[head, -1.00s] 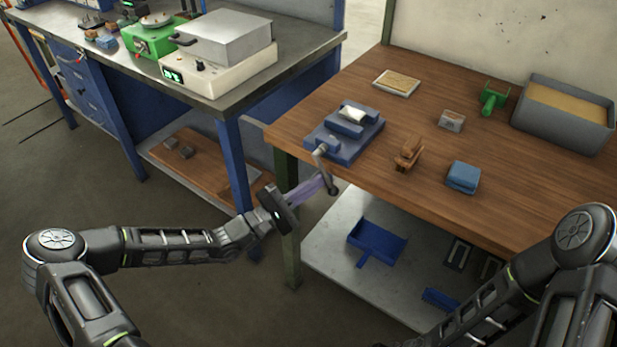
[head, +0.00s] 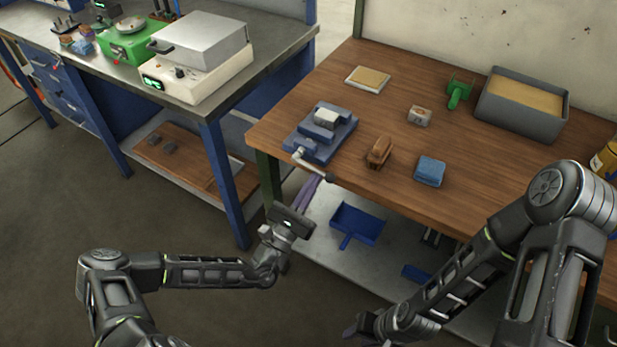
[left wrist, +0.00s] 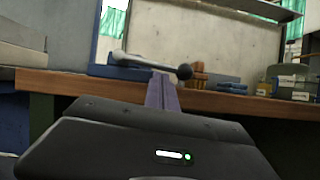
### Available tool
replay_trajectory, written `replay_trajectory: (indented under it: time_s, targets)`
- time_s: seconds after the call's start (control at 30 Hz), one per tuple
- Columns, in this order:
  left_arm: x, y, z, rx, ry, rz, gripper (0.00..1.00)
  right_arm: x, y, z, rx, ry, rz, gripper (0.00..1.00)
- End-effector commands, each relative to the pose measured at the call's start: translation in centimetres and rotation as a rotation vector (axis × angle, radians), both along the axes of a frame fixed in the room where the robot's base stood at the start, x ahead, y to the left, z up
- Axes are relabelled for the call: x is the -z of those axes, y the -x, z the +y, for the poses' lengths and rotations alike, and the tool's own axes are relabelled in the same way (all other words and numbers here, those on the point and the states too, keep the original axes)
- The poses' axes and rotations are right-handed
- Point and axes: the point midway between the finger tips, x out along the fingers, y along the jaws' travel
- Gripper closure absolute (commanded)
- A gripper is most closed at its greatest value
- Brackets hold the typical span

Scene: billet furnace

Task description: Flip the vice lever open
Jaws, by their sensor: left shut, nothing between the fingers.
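The blue vice (head: 309,147) sits at the near left corner of the wooden bench, with a pale block (head: 327,117) on it. Its metal lever (head: 313,165) slants down to the right from the front of the vice and ends in a dark knob. My left gripper (head: 317,179) is shut and empty, its purple fingers just below the lever. In the left wrist view the lever (left wrist: 150,62) crosses close to the fingertips; I cannot tell whether they touch. My right gripper (head: 354,329) is low at the bottom of the head view, its fingers unclear.
The wooden bench (head: 405,168) also holds a brown wooden piece (head: 379,152), a blue block (head: 430,170), a green holder (head: 459,91) and a grey bin (head: 495,114). A blue scoop (head: 354,225) lies on the shelf below. A metal-topped bench (head: 215,98) stands left.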

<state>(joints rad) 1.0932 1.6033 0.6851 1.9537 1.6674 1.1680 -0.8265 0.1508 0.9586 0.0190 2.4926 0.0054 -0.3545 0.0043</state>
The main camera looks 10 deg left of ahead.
Motion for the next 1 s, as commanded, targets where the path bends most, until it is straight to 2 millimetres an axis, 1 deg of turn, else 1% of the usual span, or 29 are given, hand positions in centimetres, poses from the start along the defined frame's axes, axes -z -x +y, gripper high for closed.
replay_trajectory:
  time_s: [0.03, 0.3, 0.83, 0.93, 1.0]
  targets:
    - [-0.7, 0.0, -0.1, 0.001, -0.001, -0.004, 1.0, -0.7, 0.1, 0.0, 0.001, 0.001, 0.001, 0.64]
    - [-1.0, 0.2, -0.4, 0.0, -0.005, -0.005, 1.0, -1.4, 0.2, -0.1, 0.002, 0.004, 0.007, 0.64]
    - [-1.0, 0.2, -0.4, 0.001, -0.006, -0.008, 1.0, -1.4, 0.2, -0.1, 0.002, 0.004, 0.007, 0.64]
    - [-0.6, 0.1, -0.3, 0.001, -0.007, -0.007, 1.0, -1.1, 0.2, -0.1, 0.001, 0.003, 0.005, 0.64]
    - [0.1, 0.1, -0.1, 0.0, -0.007, -0.006, 1.0, -0.7, 0.2, -0.1, 0.0, 0.002, 0.005, 0.64]
